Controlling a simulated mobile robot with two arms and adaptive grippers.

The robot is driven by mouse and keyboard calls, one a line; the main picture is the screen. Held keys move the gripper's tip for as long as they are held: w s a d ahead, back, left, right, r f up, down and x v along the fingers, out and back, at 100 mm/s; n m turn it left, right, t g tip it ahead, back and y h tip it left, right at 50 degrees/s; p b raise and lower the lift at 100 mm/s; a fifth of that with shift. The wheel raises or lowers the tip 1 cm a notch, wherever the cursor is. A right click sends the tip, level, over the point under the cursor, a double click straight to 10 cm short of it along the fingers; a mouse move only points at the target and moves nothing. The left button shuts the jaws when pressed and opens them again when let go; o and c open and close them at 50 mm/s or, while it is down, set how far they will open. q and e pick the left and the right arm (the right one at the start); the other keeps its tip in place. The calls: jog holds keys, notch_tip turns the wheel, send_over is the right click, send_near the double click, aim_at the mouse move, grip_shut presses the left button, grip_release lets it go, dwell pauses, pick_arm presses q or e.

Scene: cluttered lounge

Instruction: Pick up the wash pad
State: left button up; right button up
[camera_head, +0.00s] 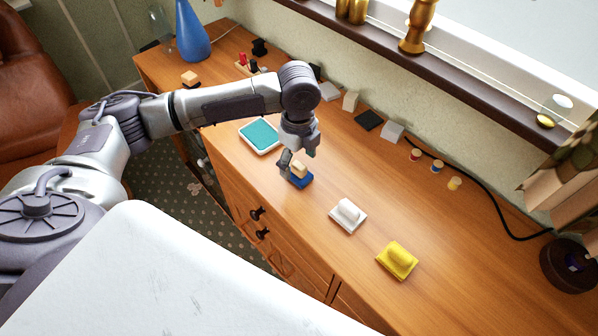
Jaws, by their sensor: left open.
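Several small pads lie on the wooden sideboard top, and I cannot tell for sure by name which is the wash pad. A blue pad with a beige block on top (301,178) is directly below my left gripper (297,161). A white pad with a raised grip (347,214) and a yellow pad with a raised grip (397,261) lie to its right and nearer. My left gripper points down, open, with its fingers close to the beige block. The fingers partly hide the block; whether they touch it is unclear. My right gripper is out of view.
A teal pad in a white tray (260,136) lies left of the gripper. Small blocks (369,120) and spools (437,166) line the back, with a black cable (487,192). A blue vase (191,32) stands far left. The sideboard's right front (450,300) is clear.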

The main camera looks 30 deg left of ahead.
aim_at(299, 165)
pick_arm(q)
notch_tip(299, 165, down, 4)
jog(key=shift+f, duration=0.1)
jog(key=c, duration=1.2)
